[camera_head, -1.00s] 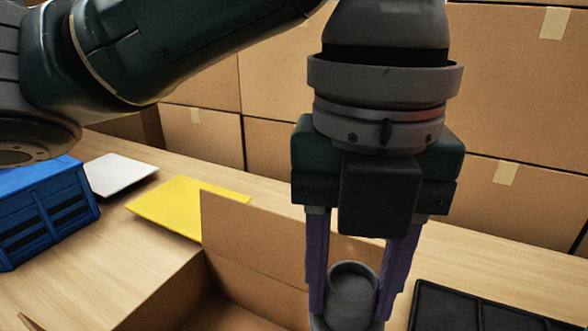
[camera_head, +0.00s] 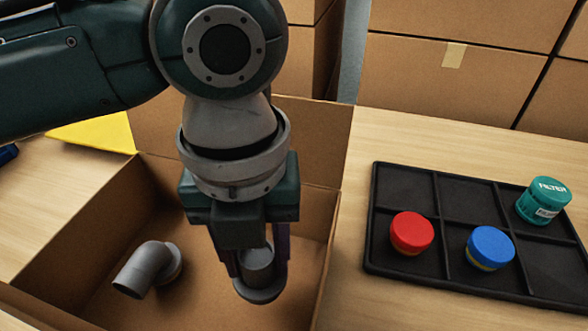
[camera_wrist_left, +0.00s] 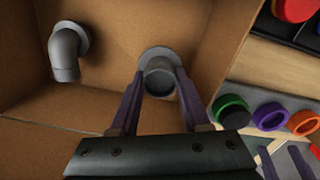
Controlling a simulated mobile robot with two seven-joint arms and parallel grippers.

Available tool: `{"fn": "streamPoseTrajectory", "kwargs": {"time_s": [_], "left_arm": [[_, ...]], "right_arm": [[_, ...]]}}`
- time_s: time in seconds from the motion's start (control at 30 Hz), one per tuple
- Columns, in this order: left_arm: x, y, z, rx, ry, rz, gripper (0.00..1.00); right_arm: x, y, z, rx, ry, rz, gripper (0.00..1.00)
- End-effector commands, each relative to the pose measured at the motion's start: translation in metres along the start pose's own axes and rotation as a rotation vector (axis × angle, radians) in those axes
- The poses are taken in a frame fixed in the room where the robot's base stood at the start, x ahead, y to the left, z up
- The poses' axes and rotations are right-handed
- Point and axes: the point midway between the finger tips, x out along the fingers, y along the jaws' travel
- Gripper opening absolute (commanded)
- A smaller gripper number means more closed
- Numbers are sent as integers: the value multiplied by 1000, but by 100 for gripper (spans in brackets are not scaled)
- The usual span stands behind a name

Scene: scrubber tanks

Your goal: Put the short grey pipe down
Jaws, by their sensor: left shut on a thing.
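My left gripper (camera_head: 258,268) points down inside the open cardboard box (camera_head: 75,220). Its purple fingers are shut on the short grey pipe (camera_head: 257,270), which has a wide flange at its lower end. The pipe is upright, inside the box towards the right side. In the left wrist view the pipe (camera_wrist_left: 158,72) sits between the fingertips (camera_wrist_left: 160,82). I cannot tell whether its flange touches the box floor. What look like my right gripper's fingers (camera_wrist_left: 284,162) show at the lower right of the left wrist view, too cut off to judge.
A grey elbow pipe (camera_head: 146,270) lies in the box, left of the held pipe and apart from it. A black divided tray (camera_head: 408,187) right of the box holds a red-lidded jar (camera_head: 411,232), a blue-lidded jar (camera_head: 490,247) and a green filter jar (camera_head: 543,200).

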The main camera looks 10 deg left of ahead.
Motion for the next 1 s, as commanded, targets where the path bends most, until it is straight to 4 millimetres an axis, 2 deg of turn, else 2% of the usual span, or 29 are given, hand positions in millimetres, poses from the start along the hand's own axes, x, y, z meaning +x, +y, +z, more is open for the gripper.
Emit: {"fn": "streamPoseTrajectory", "kwargs": {"time_s": [0.17, 0.33, 0.73, 0.77, 1.0], "left_arm": [[16, 0, 0, -1, 1, 2, 0], [44, 0, -1, -1, 1, 2, 0], [49, 0, 0, 0, -1, 0, 0], [49, 0, 0, 0, -1, 0, 49], [48, 0, 0, 0, -1, 0, 76]], "right_arm": [[6, 0, 2, 0, 0, 0, 75], [15, -1, 5, 0, 0, 0, 75], [16, -1, 5, 3, 1, -1, 75], [15, -1, 4, 3, 1, -2, 75], [15, -2, 4, 4, 1, -3, 75]]}}
